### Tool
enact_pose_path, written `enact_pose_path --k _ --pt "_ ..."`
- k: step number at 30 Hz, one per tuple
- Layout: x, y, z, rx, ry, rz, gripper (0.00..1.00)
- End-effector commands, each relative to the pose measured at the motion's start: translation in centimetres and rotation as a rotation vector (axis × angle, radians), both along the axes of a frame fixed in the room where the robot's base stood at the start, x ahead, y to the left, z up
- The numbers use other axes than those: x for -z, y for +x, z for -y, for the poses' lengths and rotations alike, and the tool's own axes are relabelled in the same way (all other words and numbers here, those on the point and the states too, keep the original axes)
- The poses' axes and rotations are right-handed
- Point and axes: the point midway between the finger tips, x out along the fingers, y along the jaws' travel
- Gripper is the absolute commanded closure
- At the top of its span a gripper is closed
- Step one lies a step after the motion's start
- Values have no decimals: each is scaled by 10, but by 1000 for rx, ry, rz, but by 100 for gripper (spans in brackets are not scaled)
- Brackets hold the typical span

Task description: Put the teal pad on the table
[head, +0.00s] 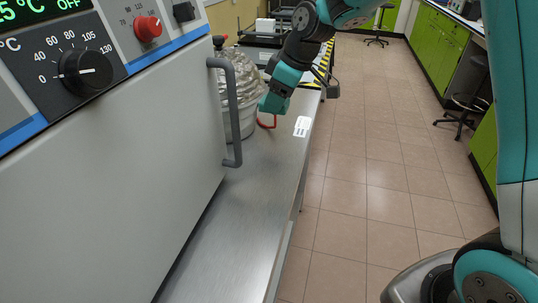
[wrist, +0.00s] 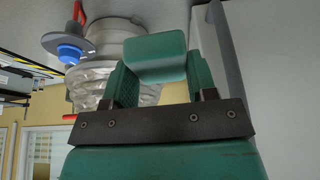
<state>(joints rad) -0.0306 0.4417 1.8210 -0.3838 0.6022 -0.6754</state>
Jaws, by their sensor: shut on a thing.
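The teal pad (wrist: 156,58) is a short curved piece held between the two teal fingers of my gripper (wrist: 158,88) in the wrist view. In the head view my gripper (head: 275,100) is shut and points down over the steel table (head: 240,205), beside the oven handle. The pad and the teal fingers are close in colour there, so I cannot clearly tell them apart. The pad looks raised off the table, though the exact gap cannot be told.
A foil-wrapped vessel (head: 237,85) stands on the table just left of my gripper. A large oven with a grey handle (head: 233,110) fills the left. A white label (head: 302,127) lies at the table's right edge. The near part of the table is bare.

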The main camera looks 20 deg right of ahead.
Motion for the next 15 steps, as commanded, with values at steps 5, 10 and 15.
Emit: enact_pose_path --k 5,10,15 --pt "49 -2 -10 -13 -1 -8 70" --pt "97 -1 -12 -18 -1 -8 70" --pt "134 -2 -12 -17 0 -5 70"
